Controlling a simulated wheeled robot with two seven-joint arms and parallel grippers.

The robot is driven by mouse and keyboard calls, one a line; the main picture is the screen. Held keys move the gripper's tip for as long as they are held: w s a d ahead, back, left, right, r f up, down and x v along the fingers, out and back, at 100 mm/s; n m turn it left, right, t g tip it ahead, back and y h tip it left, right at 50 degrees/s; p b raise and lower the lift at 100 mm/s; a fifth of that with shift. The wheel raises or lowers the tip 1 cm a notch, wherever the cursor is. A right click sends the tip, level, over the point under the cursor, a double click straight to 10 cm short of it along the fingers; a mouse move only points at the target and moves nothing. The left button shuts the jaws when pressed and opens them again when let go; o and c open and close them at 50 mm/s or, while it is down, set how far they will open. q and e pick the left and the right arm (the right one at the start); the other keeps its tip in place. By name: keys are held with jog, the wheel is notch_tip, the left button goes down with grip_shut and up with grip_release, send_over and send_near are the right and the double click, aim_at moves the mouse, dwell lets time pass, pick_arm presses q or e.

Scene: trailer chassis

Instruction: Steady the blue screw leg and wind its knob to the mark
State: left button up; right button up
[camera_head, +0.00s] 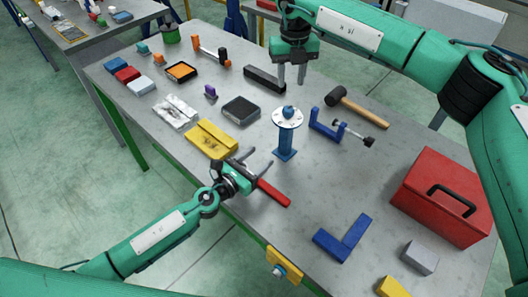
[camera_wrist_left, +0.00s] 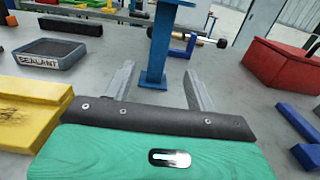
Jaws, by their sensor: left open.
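The blue screw leg (camera_head: 286,142) stands upright on the grey table on a square foot. A white marked disc (camera_head: 278,120) sits at its top, with the blue knob (camera_head: 288,111) above it. My left gripper (camera_head: 262,157) is open and empty, low over the table, apart from the leg on its near-left side. In the left wrist view the leg's post (camera_wrist_left: 158,48) stands ahead of the open fingers (camera_wrist_left: 158,80); its knob is out of that view. My right gripper (camera_head: 291,82) points down with its fingers apart and empty, above and behind the knob.
A blue clamp (camera_head: 326,126) and a mallet (camera_head: 335,95) lie right of the leg. A sealant tray (camera_head: 241,111) and yellow blocks (camera_head: 216,135) are left. A red bar (camera_head: 274,194) lies near my left gripper. A red toolbox (camera_head: 435,200) stands at the right.

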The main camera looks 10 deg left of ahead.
aim_at(283, 138)
pick_arm(q)
jog(key=x, duration=1.3)
jog(key=shift+w+d, duration=0.2)
jog(key=shift+w, duration=0.1)
